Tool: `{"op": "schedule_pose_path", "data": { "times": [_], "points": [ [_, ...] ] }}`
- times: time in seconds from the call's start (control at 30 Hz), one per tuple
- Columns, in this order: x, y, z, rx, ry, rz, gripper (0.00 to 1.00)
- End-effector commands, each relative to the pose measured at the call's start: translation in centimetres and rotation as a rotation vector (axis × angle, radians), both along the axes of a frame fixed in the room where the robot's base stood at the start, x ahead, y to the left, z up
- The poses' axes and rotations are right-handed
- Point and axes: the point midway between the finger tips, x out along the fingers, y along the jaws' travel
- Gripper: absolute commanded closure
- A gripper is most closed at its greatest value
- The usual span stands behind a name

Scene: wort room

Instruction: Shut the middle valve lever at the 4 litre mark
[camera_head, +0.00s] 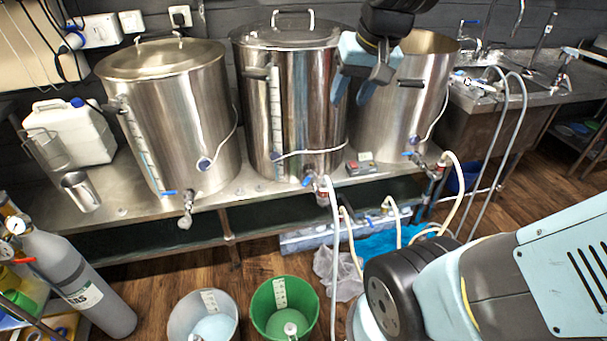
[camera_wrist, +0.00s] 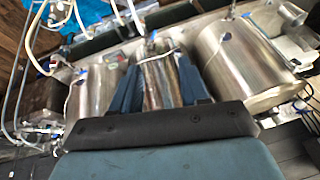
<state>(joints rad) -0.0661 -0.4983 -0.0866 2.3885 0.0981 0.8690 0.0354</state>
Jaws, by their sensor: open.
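The middle steel kettle (camera_head: 312,110) has a lid and an upright sight gauge (camera_head: 276,120); its marks are too small to read. The middle valve (camera_head: 320,184) sits low on its front, with a blue lever (camera_head: 307,180) pointing left. A white hose (camera_head: 334,230) runs down from it. My gripper (camera_head: 352,94) is open and empty, with blue fingers, in front of the kettle's upper right, well above the lever. In the wrist view my gripper (camera_wrist: 158,64) has its fingers either side of the middle kettle (camera_wrist: 160,85). Whether liquid flows cannot be told.
Steel kettles stand left (camera_head: 170,120) and right (camera_head: 400,110), each with a valve. A green bucket (camera_head: 266,318) and a white bucket (camera_head: 180,322) stand on the floor, both with scale strips. Hoses crowd the right side.

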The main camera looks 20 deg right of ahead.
Motion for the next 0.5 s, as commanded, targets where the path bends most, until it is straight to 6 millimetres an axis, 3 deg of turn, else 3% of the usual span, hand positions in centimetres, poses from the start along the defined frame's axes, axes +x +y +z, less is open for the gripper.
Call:
{"op": "schedule_pose_path", "data": {
  "times": [0.27,0.5],
  "points": [
    [7.5,0.3,-2.8,0.092,0.109,-0.081,0.55],
    [13.7,0.5,-6.6,0.138,0.193,-0.166,0.55]
  ]
}}
